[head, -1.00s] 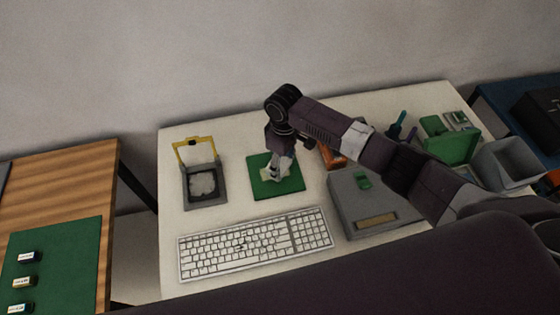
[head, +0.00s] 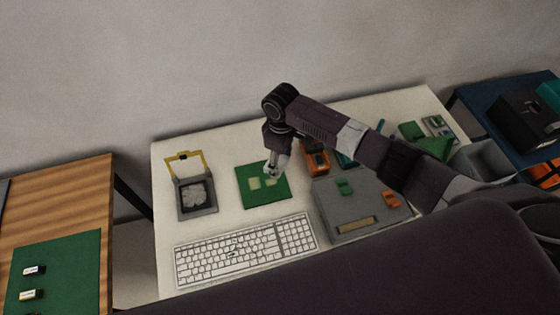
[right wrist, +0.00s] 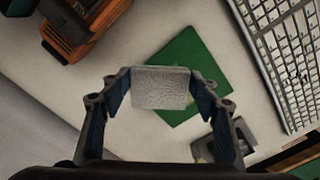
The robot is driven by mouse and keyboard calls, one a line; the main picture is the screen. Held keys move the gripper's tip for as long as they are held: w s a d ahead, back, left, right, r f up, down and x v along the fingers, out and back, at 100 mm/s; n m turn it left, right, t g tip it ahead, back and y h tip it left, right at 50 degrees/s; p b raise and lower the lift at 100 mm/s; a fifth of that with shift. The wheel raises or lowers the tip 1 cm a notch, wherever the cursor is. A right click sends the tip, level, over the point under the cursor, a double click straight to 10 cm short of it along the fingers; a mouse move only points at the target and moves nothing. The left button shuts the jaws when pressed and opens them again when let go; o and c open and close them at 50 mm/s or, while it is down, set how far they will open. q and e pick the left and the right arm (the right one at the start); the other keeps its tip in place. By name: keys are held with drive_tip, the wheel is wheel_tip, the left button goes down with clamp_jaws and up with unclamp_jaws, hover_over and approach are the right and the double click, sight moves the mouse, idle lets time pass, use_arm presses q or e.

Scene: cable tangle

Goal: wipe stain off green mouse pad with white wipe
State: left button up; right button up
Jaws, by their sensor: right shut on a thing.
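The green mouse pad (head: 250,200) lies flat on the white table behind the keyboard. A pale patch (head: 254,183), which looks like the stain, shows on its middle left part. My right gripper (head: 272,173) is over the right part of the pad. It is shut on the white wipe (right wrist: 162,88), which spans between the fingers in the right wrist view. The wipe shows as a small pale square (head: 269,182) under the fingertips in the head view. The pad (right wrist: 187,60) is partly hidden behind the wipe there. I cannot tell whether the wipe touches the pad. My left gripper is out of view.
A white keyboard (head: 245,248) lies in front of the pad. A grey device with a raised yellow frame (head: 195,195) stands left. A grey box (head: 345,215) and an orange tool (head: 315,158) are right. A grey bin (head: 485,161) stands farther right. My arm crosses the right side.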

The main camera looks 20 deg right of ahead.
drive_tip(key=shift+d+r+p, duration=0.1)
drive_tip(key=shift+r+p, duration=0.35)
drive_tip(key=shift+r, duration=0.75)
drive_tip(key=shift+f, duration=0.1)
